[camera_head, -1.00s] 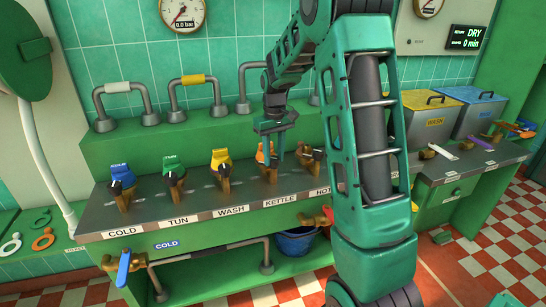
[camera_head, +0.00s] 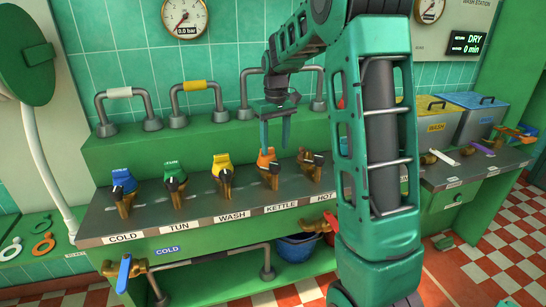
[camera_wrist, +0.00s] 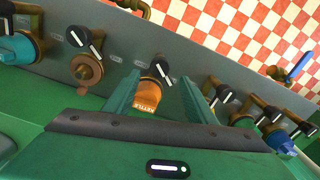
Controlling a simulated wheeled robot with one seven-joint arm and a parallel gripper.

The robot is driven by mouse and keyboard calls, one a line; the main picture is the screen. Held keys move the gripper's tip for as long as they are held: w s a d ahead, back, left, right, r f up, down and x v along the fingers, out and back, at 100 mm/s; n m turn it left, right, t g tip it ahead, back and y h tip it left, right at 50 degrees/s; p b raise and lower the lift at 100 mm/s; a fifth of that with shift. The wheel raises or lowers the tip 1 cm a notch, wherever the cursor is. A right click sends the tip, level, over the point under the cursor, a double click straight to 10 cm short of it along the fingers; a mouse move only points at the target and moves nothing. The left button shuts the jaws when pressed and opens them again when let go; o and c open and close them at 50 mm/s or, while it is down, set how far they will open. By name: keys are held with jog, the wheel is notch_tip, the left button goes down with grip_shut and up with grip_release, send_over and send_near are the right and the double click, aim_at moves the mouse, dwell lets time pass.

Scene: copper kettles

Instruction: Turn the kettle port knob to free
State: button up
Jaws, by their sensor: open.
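The kettle port (camera_head: 267,158) has an orange body and a brass spout. It stands on the grey counter strip above the KETTLE label (camera_head: 281,208). Its knob (camera_wrist: 163,73) is black with a white pointer line, which lies at a slant in the wrist view. In the head view the knob (camera_head: 274,168) is small. My gripper (camera_head: 275,146) hangs over the kettle port with its fingers apart and empty. In the wrist view the fingers of my gripper (camera_wrist: 159,82) lie on either side of the orange body and knob; whether they touch is unclear.
Neighbouring ports stand in the same row: blue cold (camera_head: 123,180), green tun (camera_head: 174,176), yellow wash (camera_head: 222,168) and hot (camera_head: 309,165). Pipe handles (camera_head: 197,98) rise behind them. A blue-handled tap (camera_head: 124,273) sticks out at the front left. Bins (camera_head: 437,122) stand on the right.

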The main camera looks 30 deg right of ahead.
jog(key=shift+r, duration=1.9)
jog(key=s+a+f+m, duration=0.1)
jog(key=s+f+m, duration=0.1)
jog(key=s, duration=1)
jog(key=s+a+f+m, duration=0.1)
jog(key=s+a+m, duration=0.1)
jog(key=s, duration=1)
jog(key=s+a+f+m, duration=0.1)
jog(key=s+f+m, duration=0.1)
jog(key=s, duration=1)
jog(key=shift+a+f, duration=0.3)
jog(key=shift+a, duration=0.1)
jog(key=shift+w+f, duration=0.25)
jog(key=shift+w, duration=0.3)
